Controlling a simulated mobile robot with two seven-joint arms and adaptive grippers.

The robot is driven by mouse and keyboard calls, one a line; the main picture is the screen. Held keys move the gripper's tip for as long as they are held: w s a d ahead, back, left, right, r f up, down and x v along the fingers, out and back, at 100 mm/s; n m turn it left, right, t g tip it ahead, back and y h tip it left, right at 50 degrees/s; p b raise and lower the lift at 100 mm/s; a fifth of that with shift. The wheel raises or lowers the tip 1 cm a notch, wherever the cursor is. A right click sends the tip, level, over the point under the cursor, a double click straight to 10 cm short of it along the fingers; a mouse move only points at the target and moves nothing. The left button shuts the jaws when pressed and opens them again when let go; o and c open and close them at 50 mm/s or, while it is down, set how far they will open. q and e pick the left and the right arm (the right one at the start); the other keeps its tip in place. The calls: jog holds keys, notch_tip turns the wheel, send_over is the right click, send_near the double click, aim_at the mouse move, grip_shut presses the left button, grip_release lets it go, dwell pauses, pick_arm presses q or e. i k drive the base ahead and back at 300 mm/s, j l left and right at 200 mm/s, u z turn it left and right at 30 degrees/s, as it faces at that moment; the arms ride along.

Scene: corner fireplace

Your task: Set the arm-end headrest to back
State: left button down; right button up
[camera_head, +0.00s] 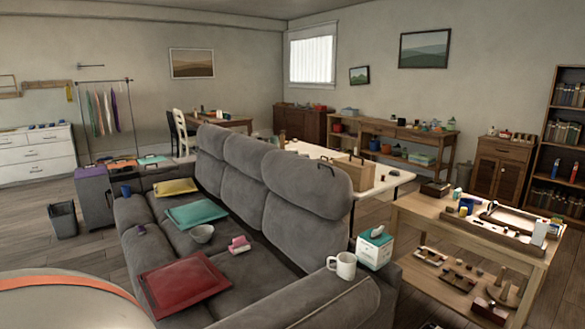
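A grey sofa (285,288) runs from the front right toward the back left. Its back carries several padded headrests in a row. The nearest headrest (308,185), beside the near armrest (325,300), stands up at the top of the sofa back, with a small dark handle (326,168) at its upper right. The middle headrest (246,158) and the far headrest (211,142) stand in line behind it. I cannot tell the exact tilt of each. Neither of my grippers is in view.
A white mug (342,265) and a tissue box (374,249) stand at the near armrest. A wooden table (430,212) stands to the right. Floor shows behind the sofa.

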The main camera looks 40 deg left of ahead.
aim_at(324, 190)
jog(key=i+l+u, duration=0.15)
jog(key=i+u, duration=0.15)
jog(key=u, duration=0.2)
jog(key=i+l+u, duration=0.25)
jog(key=u, duration=0.25)
jog(key=i+l+u, duration=0.25)
jog(key=u, duration=0.25)
jog(key=i+l+u, duration=0.1)
jog(key=l+u, duration=0.4)
